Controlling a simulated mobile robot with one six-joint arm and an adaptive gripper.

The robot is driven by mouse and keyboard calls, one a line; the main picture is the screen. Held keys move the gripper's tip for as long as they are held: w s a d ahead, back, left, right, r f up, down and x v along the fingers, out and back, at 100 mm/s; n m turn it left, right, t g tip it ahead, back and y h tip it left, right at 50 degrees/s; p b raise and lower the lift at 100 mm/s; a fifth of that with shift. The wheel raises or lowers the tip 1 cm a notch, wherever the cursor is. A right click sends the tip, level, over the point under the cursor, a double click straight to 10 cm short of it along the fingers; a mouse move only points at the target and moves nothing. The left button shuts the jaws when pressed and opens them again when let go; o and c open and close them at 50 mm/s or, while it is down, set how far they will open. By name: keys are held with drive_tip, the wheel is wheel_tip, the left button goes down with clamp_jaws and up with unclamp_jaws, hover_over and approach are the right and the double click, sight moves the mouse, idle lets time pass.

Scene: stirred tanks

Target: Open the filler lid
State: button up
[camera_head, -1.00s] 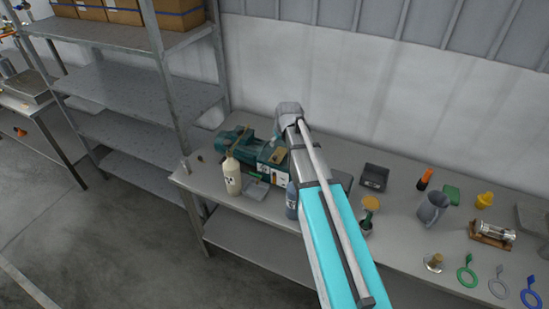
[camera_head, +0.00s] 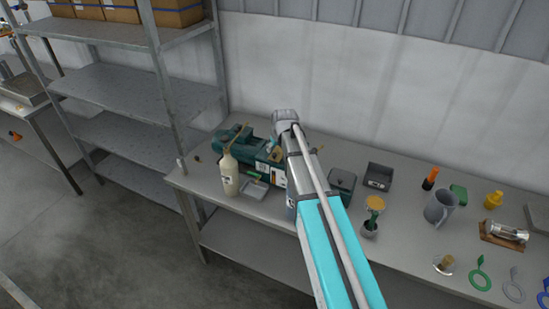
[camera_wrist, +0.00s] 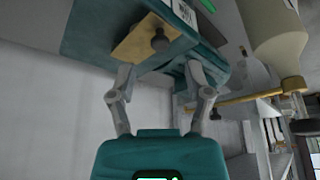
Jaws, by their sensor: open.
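The teal pump-like machine (camera_head: 238,142) stands at the back left of the bench; its teal body also fills the top of the wrist view (camera_wrist: 85,35). On it is a flat tan plate with a dark round knob, which I take for the filler lid (camera_wrist: 137,47); it looks flat against the body. My gripper (camera_wrist: 158,72) is open, its two fingers apart on either side just below the plate, with nothing between them. I cannot tell whether a finger touches the plate. In the head view my arm hides the gripper.
A cream bottle (camera_head: 229,178) stands just in front of the machine, close to my arm. A small dark box (camera_head: 379,176), a grey jug (camera_head: 439,207) and several small items occupy the bench's right. A metal shelf rack (camera_head: 120,85) stands at left.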

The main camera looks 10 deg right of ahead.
sight(274, 154)
drive_tip(key=shift+b+x, duration=1.7)
drive_tip(key=shift+x, duration=0.45)
clamp_jaws()
